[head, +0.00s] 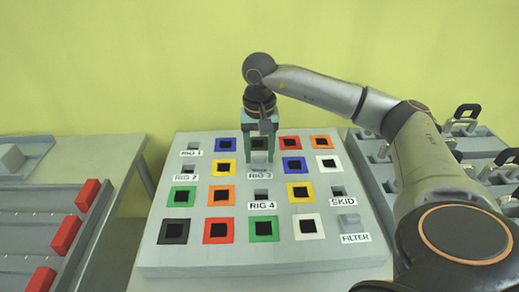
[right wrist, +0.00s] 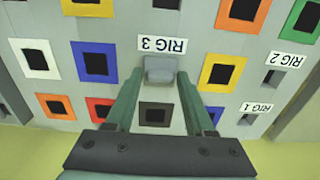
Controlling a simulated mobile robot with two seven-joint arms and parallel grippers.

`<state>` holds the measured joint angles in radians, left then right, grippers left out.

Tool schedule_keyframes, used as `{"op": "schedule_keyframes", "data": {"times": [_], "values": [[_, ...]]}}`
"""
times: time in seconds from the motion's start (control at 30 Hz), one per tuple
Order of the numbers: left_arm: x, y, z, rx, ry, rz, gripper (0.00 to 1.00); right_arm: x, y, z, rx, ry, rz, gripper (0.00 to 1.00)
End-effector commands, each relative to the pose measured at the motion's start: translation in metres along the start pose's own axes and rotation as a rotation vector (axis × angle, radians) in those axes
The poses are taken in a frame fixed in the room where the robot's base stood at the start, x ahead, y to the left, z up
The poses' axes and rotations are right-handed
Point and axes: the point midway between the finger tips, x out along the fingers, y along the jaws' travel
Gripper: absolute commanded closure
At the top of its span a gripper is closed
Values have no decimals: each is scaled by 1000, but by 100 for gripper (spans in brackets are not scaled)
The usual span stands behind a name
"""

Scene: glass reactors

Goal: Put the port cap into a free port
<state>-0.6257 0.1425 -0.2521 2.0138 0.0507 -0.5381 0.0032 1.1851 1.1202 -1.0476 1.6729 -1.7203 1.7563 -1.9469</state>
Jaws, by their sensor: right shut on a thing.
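The grey port cap (right wrist: 160,69) sits between the fingertips of my right gripper (right wrist: 160,78) in the right wrist view. The cap is at the RIG 3 place of the grey sloped panel (head: 155,255); I cannot tell whether it is seated or just above the port. In the head view my right gripper (head: 260,158) points down there and its fingers largely hide the cap. The RIG 1 port (head: 190,147), RIG 2 port (head: 190,170), RIG 4 port (head: 260,195) and SKID port (head: 337,191) look open. My left gripper is not in view.
A grey block (head: 349,218) stands at the FILTER place. Coloured square frames surround the ports, including a blue one (head: 293,166) and a yellow one (head: 223,168). Red blocks (head: 66,234) lie on the left table. Grey trays with handled pieces (head: 466,113) stand at right.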

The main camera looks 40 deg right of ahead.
Motion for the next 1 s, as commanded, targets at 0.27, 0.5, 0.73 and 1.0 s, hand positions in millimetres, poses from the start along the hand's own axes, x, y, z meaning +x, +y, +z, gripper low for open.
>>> {"op": "schedule_keyframes", "data": {"times": [0.27, 0.5, 0.73, 1.0], "values": [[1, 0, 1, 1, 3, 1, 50, 4, 0, 0, 0, 0, 0, 100], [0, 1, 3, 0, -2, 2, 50, 4, 0, 0, 0, 0, 0, 100], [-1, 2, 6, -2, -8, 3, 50, 5, 0, 0, 0, 0, 0, 100], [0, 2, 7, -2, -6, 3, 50, 8, 0, 0, 0, 0, 0, 100]]}}
